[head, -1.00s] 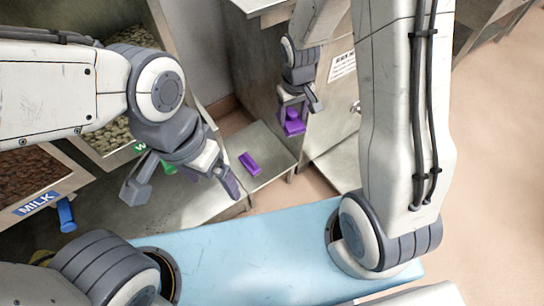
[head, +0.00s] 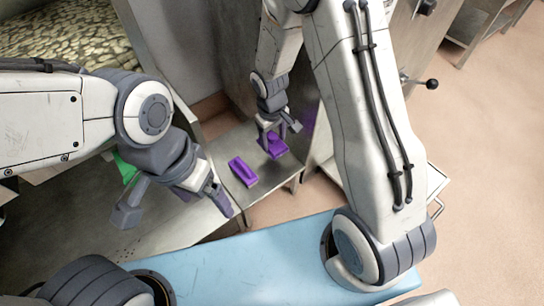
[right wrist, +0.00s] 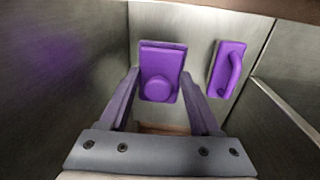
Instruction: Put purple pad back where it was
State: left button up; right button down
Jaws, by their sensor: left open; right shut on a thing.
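A purple pad with a round knob (head: 278,151) is held in my right gripper (head: 278,131). It also shows between the two fingers in the right wrist view (right wrist: 160,64). The pad is over the low metal shelf (head: 222,146); I cannot tell whether it touches the surface. A second purple piece with a bar handle (head: 242,173) lies on the same shelf, left of the held pad in the head view. It is on the right in the right wrist view (right wrist: 228,68). My left gripper (head: 172,203) is open and empty, left of the shelf.
A light blue surface (head: 240,262) lies in front, below the shelf. A bin of pale pieces (head: 60,45) stands at the upper left, with a green item (head: 124,168) near my left wrist. A metal cabinet wall stands behind the shelf. Open floor (head: 480,150) lies to the right.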

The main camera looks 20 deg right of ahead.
aim_at(273, 142)
jog(key=shift+f+b, duration=1.9)
jog(key=shift+f, duration=1.55)
pick_arm(q)
notch_tip(273, 142, down, 5)
jog(key=shift+d+r, duration=0.1)
pick_arm(e)
jog(key=shift+c, duration=0.5)
grip_release()
jog(key=shift+r, duration=0.15)
jog(key=r+p, duration=0.3)
jog(key=r, duration=0.1)
jog(key=r+p, duration=0.3)
jog(key=r, duration=0.1)
jog(key=r+p, duration=0.2)
jog(key=r, duration=0.2)
jog(key=shift+s+a+r+p, duration=0.1)
jog(key=shift+s+a+p, duration=0.2)
jog(key=shift+a+p, duration=0.1)
pick_arm(q)
notch_tip(273, 142, up, 9)
jog(key=shift+f, duration=0.2)
